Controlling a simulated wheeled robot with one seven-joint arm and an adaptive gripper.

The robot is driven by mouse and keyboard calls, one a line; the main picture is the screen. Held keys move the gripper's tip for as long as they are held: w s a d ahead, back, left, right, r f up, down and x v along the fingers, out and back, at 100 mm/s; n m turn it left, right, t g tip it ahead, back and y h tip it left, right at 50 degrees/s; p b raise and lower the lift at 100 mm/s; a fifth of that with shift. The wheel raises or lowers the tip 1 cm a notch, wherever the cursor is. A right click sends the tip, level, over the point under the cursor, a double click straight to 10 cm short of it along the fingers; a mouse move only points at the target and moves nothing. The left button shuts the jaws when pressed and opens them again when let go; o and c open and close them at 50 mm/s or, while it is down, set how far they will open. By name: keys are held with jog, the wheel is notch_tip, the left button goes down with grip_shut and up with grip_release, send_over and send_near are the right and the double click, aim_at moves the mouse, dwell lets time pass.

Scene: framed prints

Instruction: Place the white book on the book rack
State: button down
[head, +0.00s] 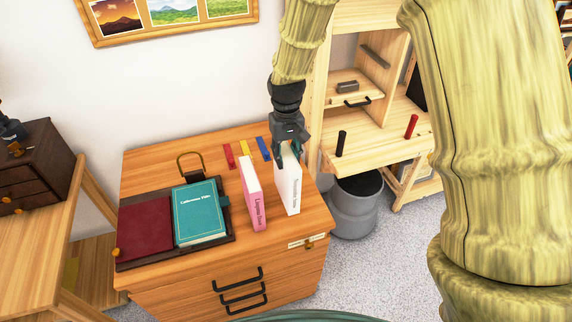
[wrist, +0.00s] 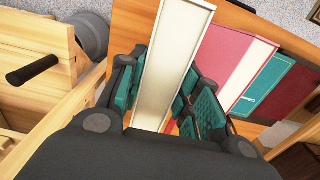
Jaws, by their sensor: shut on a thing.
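The white book (head: 288,182) stands upright at the right end of the wooden cabinet top, its lettered spine facing the front. My gripper (head: 288,150) is above its far upper part, shut on it. In the wrist view the white book (wrist: 172,65) runs between the two teal-padded fingers of my gripper (wrist: 160,88). I cannot tell whether its bottom touches the cabinet. A dark brown rack (head: 172,254) at the left of the top holds a dark red book (head: 145,230) and a teal book (head: 199,214), lying nearly flat. A brass loop (head: 190,163) rises behind it.
A pink book (head: 253,196) stands upright just left of the white book. Small red, yellow and blue pieces (head: 246,149) lie behind. The cabinet top (head: 150,160) is clear at the back left. A grey bin (head: 354,208) and a wooden desk (head: 375,145) stand to the right.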

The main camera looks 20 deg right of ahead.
jog(key=shift+f+p, duration=0.5)
jog(key=shift+f, duration=1.65)
jog(key=c, duration=1)
grip_release()
jog(key=shift+s, duration=0.1)
